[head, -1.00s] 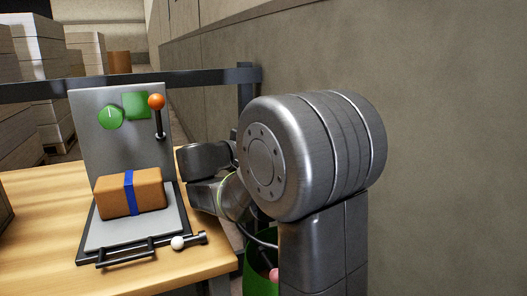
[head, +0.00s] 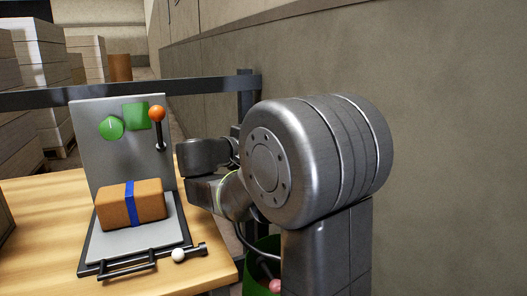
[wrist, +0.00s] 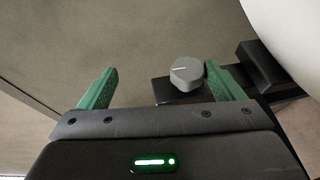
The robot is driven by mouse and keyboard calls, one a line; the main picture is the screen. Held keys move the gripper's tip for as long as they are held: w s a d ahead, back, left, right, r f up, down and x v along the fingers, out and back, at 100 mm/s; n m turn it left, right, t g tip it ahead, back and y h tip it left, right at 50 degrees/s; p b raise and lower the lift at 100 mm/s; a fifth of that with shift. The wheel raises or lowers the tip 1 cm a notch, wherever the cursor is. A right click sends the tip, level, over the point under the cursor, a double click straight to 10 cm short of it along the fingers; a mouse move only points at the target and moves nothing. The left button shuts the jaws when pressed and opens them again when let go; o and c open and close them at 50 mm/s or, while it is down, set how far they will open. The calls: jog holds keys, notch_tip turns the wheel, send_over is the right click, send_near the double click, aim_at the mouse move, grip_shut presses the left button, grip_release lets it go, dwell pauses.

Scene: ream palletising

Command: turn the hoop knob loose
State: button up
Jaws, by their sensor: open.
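In the wrist view, a grey round knob (wrist: 187,73) with a white line on its face sits at a dark bar (wrist: 170,95). I take it for the hoop knob; no hoop shows clearly. My gripper (wrist: 157,77) has two green fingers spread wide apart, with nothing held. In the picture the knob lies between them, close beside the right finger and well apart from the left one. I cannot tell whether it touches the right finger or lies beyond the tips. The gripper is hidden in the head view.
A grey-plated stand (head: 96,165) on the wooden table (head: 40,230) carries a brown blue-banded package (head: 115,206), a green knob (head: 111,128) and an orange-topped lever (head: 157,115). A dark rail (head: 60,98) runs behind. A wall (head: 450,120) is on the right.

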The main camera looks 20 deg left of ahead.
jog(key=shift+o, duration=1.4)
jog(key=r, duration=0.3)
jog(key=r+p, duration=0.1)
jog(key=r, duration=0.2)
jog(key=shift+a+r+p, duration=0.2)
jog(key=shift+r+p, duration=0.05)
jog(key=shift+p, duration=0.05)
jog(key=shift+w+a+r, duration=0.1)
jog(key=shift+r, duration=0.35)
jog(key=shift+g, duration=0.7)
jog(key=f, duration=0.3)
jog(key=s+f, duration=0.1)
jog(key=shift+d+f+p, duration=0.15)
jog(key=shift+d+p, duration=0.1)
jog(key=shift+p, duration=0.15)
jog(key=shift+s+d+r+m, duration=0.1)
jog(key=shift+s+r+m, duration=0.2)
jog(key=shift+s+r, duration=0.3)
jog(key=c, duration=0.6)
jog(key=shift+o, duration=0.2)
jog(key=s+a+r+p, duration=0.2)
jog(key=s+r+p, duration=0.3)
jog(key=s, duration=0.6)
jog(key=shift+a+r+p, duration=0.3)
jog(key=shift+r+p, duration=0.1)
jog(key=shift+r, duration=0.45)
